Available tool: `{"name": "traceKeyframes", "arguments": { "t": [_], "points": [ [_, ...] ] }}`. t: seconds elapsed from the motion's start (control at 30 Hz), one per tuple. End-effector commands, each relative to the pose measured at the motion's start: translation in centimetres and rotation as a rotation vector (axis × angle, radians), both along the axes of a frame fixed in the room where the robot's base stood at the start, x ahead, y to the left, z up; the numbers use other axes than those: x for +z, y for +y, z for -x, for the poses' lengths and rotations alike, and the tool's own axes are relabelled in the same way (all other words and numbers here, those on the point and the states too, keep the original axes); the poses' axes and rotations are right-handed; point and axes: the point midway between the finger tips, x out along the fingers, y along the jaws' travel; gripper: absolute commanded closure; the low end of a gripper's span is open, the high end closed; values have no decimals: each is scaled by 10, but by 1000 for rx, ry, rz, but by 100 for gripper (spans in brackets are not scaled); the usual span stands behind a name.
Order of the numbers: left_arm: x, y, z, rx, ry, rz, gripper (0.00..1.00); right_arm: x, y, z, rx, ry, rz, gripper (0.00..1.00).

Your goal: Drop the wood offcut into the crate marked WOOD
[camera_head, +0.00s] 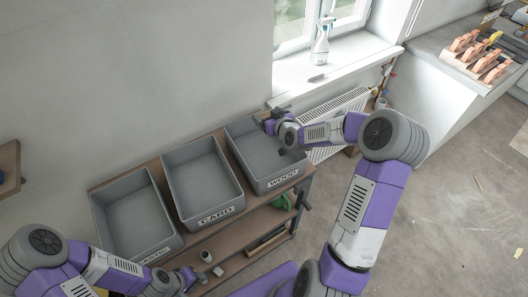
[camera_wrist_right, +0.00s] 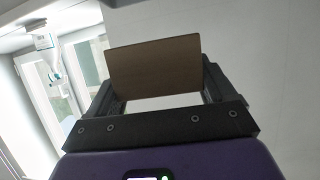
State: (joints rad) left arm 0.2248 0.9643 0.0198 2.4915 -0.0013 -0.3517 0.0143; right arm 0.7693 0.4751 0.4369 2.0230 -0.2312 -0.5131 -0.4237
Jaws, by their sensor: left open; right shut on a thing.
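The wood offcut is a flat brown board (camera_wrist_right: 155,68) between the fingers of my right gripper in the right wrist view. My right gripper (camera_head: 271,117) is shut on it and is above the back right part of the grey crate marked WOOD (camera_head: 249,152) in the head view. The offcut is hard to make out there, as the gripper and wrist cover most of it. The visible floor of the WOOD crate looks empty. My left gripper (camera_head: 190,277) is open, low in front of the bench near the leftmost crate.
The CARD crate (camera_head: 199,176) and a left crate with a partly hidden label (camera_head: 131,217) stand beside the WOOD crate on a brown bench; both look empty. A spray bottle (camera_head: 321,42) stands on the windowsill. A radiator (camera_head: 338,117) is right of the bench.

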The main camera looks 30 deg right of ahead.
Motion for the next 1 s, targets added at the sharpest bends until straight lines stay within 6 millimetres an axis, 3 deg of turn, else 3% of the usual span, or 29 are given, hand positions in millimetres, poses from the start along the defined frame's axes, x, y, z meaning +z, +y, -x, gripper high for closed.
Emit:
{"name": "traceKeyframes", "arguments": {
  "t": [0.33, 0.7, 0.73, 0.8, 1.0],
  "points": [
    [-23, 0, 0, 0, -1, 0, 57, -43, 0, 0, 0, 1, -1, 48],
    [-25, 0, 0, 0, -1, 0, 57, -48, 0, 0, 0, -2, 0, 48],
    [-25, 0, 0, 0, -1, 0, 57, -48, 0, 0, 0, -2, 0, 13],
    [-25, 0, 0, 0, -1, 0, 57, -48, 0, 0, 0, -1, 0, 3],
    [-25, 0, 0, 0, -1, 0, 57, -49, 0, 0, 0, 0, 0, 0]
  ]
}}
